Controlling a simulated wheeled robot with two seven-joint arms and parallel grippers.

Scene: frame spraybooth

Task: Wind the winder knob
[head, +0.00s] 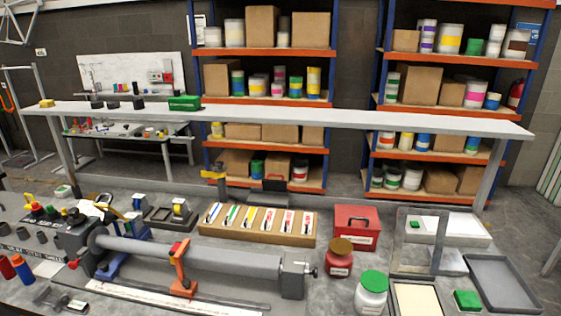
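A long grey roller (190,254) lies across the bench in the lower left, held between a dark end block on its left and a grey end block (292,280) on its right. A small dark knob or handle (313,272) sticks out from the right block. A small red knob (73,264) sits by the left end. No label marks either as the winder knob, so I cannot tell which it is. An orange clamp-like piece (181,270) stands across the roller's middle.
Behind the roller is a cardboard-coloured tray (258,240) of colour-marked packets. To its right are a red box (356,227), a red jar (339,257), a green-lidded jar (371,292) and a grey tray (500,283). A long pale shelf (330,118) spans the bench's back.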

